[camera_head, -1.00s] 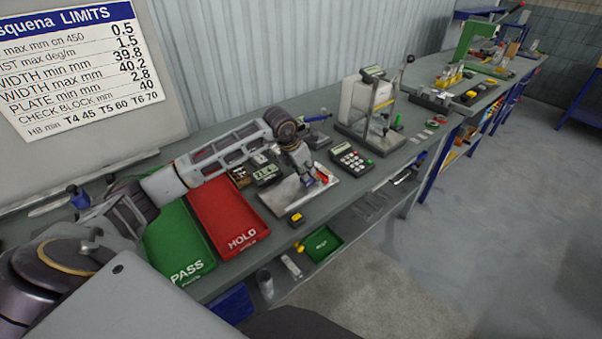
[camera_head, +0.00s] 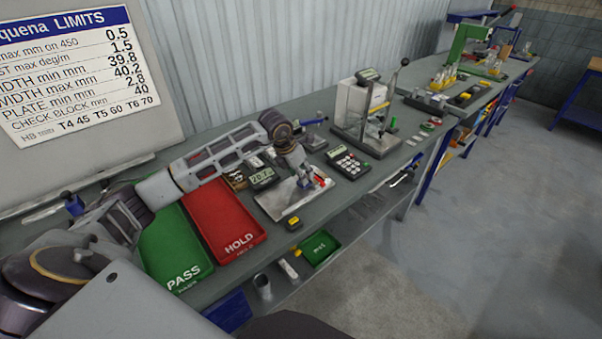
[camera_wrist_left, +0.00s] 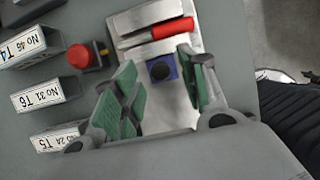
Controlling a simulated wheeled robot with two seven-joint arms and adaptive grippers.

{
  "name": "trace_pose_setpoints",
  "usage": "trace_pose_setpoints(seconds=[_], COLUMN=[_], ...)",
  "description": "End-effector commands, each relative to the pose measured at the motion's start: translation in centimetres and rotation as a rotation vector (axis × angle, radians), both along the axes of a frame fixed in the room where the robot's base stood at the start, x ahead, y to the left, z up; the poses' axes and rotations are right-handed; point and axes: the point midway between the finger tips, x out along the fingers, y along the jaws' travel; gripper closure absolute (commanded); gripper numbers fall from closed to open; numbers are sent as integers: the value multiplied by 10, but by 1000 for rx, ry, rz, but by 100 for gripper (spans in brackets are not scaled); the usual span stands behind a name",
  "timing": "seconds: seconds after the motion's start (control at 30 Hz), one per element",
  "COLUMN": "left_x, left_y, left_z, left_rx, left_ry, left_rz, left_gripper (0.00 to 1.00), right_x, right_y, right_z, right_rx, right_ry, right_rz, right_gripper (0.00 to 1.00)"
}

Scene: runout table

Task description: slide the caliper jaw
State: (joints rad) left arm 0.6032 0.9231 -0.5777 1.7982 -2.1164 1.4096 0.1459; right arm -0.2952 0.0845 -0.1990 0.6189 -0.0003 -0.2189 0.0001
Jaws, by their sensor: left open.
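A pale metal plate (camera_head: 278,204) lies on the bench under my left gripper (camera_head: 311,184). In the left wrist view the plate (camera_wrist_left: 168,118) carries a steel bar with a red part (camera_wrist_left: 172,28) and a small blue block with a dark round top (camera_wrist_left: 161,69). My left gripper (camera_wrist_left: 157,66) is open, with green finger pads on either side of the blue block and visible gaps to it. I cannot tell for sure which part is the caliper jaw. In the head view the red part (camera_head: 321,181) shows beside my fingers. My right gripper is not in view.
A red HOLD tray (camera_head: 226,222) and green PASS tray (camera_head: 172,250) lie left of the plate. A keypad device (camera_head: 347,162) sits to its right. A yellow-black item (camera_head: 293,223) lies near the front edge. Labelled blocks (camera_wrist_left: 42,93) and a red button (camera_wrist_left: 80,56) stand beside the plate.

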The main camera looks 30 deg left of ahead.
Motion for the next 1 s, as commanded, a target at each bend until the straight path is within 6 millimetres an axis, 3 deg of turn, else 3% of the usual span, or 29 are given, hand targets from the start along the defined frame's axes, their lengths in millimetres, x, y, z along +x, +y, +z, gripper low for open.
trace_pose_setpoints(seconds=[0.27, 0.7, 1.0], left_x=[-10, -32, -40], left_y=[4, 15, 17], left_z=[26, 85, 105], left_rx=[2, 3, 2], left_ry=[-2, -2, 0], left_rz=[0, 2, 1], left_gripper=[58, 58, 58], right_x=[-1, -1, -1], right_y=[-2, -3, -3], right_z=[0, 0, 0], right_rx=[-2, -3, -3], right_ry=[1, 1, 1], right_rz=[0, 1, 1], right_gripper=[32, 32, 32])
